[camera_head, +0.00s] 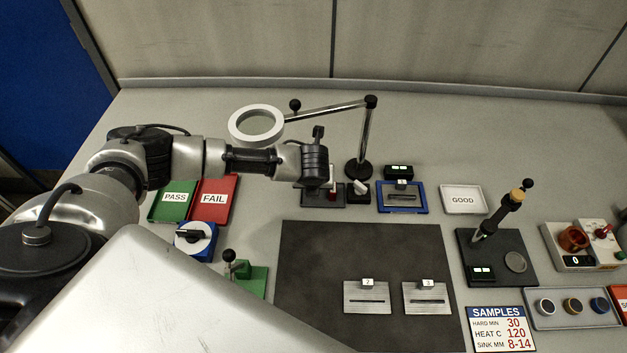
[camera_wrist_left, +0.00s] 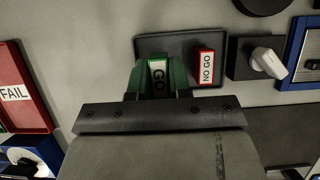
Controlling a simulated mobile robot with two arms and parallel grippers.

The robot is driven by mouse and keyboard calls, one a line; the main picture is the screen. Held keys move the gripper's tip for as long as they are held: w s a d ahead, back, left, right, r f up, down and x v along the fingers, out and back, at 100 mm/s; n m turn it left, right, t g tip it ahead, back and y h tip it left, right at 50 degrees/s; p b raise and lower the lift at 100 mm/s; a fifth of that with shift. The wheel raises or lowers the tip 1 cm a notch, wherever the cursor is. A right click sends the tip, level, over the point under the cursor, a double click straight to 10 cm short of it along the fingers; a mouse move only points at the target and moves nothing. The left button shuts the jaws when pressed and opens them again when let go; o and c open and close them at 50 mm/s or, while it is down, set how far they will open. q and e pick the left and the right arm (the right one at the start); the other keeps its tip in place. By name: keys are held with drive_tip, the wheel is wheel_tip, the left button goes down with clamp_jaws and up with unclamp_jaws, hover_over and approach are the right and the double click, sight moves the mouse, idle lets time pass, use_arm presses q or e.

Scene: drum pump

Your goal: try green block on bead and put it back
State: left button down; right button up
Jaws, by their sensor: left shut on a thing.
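My left gripper (camera_head: 314,182) is over the small dark tray (camera_head: 352,201) at the back middle. In the left wrist view the gripper (camera_wrist_left: 158,92) is shut on the green block (camera_wrist_left: 158,76), which has a white GO label. The block is at the left part of the tray (camera_wrist_left: 146,45); I cannot tell whether it touches the tray floor. The red NO GO block (camera_wrist_left: 206,68) stands at the tray's right. Metal plate 1 (camera_head: 403,190), with a dark bead line, sits in a blue fixture (camera_head: 384,208). My right gripper is not in view.
Plates 2 (camera_head: 367,311) and 3 (camera_head: 427,308) lie on the dark mat (camera_head: 320,250). A magnifier (camera_head: 257,125) on a jointed stand is behind my left arm. The PASS tray (camera_head: 172,209) and FAIL tray (camera_head: 213,210) are left; the GOOD tray (camera_head: 463,208) is right.

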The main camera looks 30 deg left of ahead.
use_arm(q)
drive_tip(key=shift+f, duration=1.25)
idle(1.1)
drive_tip(key=shift+f+p, duration=0.15)
drive_tip(key=shift+p, duration=0.3)
idle(0.5)
drive_tip(key=c, duration=1)
unclamp_jaws()
drive_tip(key=shift+c, duration=1.2)
